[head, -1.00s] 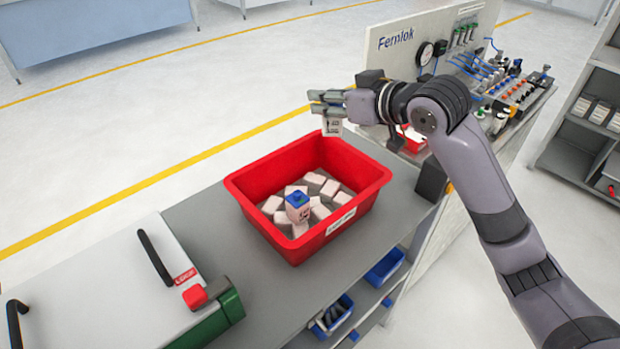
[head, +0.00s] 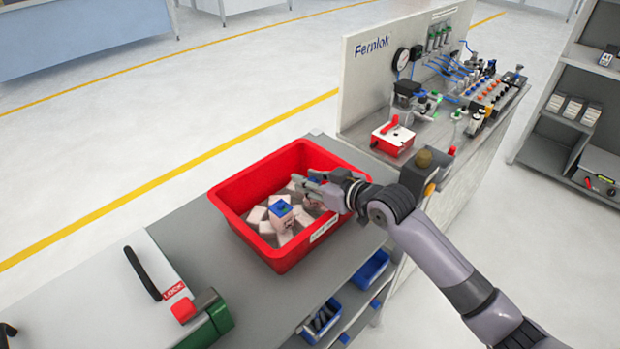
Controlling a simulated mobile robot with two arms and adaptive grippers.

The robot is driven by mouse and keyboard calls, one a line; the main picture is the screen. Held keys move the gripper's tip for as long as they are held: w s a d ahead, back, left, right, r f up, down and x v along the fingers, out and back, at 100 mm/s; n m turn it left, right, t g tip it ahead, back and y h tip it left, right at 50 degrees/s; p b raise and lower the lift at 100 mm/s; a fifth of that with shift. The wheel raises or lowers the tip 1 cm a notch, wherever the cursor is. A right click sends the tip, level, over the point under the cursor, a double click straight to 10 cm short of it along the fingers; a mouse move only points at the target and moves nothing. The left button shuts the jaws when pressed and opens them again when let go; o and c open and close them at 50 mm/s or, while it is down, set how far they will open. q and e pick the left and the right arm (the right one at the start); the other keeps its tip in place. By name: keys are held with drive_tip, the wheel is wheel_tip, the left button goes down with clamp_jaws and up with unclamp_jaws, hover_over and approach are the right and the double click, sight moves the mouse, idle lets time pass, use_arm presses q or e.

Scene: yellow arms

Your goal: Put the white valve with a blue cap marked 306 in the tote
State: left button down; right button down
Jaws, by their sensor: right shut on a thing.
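The red tote (head: 226,187) stands on the grey bench and holds several whitish blocks. A white valve with a blue cap (head: 281,211) is upright in the tote on these blocks; its number is too small to read. My right gripper (head: 303,181) is over the tote's inside, just right of and behind that valve. It is shut on another white valve, largely hidden by the fingers and hard to separate from the pale blocks behind. I cannot read its mark. My left gripper is not in view.
A white case with a black handle (head: 142,273) and a red lock lies at the left of the bench. Blue bins (head: 370,269) sit on a shelf below. The Fernlok panel bench (head: 373,50) with a gauge and fittings stands at the back right.

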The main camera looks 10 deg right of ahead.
drive_tip(key=c, duration=1.2)
unclamp_jaws()
use_arm(q)
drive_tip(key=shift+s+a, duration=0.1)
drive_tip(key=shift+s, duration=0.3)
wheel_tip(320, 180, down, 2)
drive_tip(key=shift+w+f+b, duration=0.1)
drive_tip(key=shift+b, duration=0.95)
use_arm(e)
drive_tip(key=v, duration=1.2)
drive_tip(key=shift+r, duration=0.1)
